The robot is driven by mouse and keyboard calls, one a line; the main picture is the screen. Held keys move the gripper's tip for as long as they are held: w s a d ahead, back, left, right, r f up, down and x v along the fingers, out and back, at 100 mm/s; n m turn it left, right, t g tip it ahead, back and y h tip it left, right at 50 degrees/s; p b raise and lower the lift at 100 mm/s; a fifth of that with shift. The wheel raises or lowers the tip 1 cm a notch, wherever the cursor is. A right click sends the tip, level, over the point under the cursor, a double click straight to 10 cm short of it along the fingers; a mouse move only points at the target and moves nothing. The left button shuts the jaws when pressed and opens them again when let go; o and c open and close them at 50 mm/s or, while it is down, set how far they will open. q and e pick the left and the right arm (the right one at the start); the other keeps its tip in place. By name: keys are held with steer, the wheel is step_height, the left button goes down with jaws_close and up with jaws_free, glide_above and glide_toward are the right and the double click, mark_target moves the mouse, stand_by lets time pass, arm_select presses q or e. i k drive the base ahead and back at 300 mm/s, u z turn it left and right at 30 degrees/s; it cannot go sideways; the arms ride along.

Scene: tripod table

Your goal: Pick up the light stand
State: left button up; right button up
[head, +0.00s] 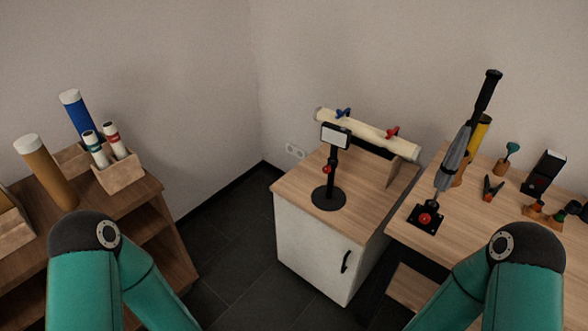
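The light stand (334,160) stands upright on the wooden top of a small white cabinet (310,250) in the middle of the head view. It has a round black base, a black post with a red knob, and a pale rectangular lamp head in a dark frame. It stands clear of my arms. Only the green links of my two arms show, at the lower left and lower right. Both grippers are out of view, so their state and place are hidden.
A cream roll (370,132) with blue and red clamps lies behind the stand. A wooden table (480,240) at right holds a folded tripod (454,160), a black box (543,172) and small items. A shelf (150,215) at left holds tubes and a box (118,174). Dark floor lies between.

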mark_target(330, 197)
steer(key=u, duration=0.2)
steer(key=i, duration=1)
steer(key=u, duration=0.2)
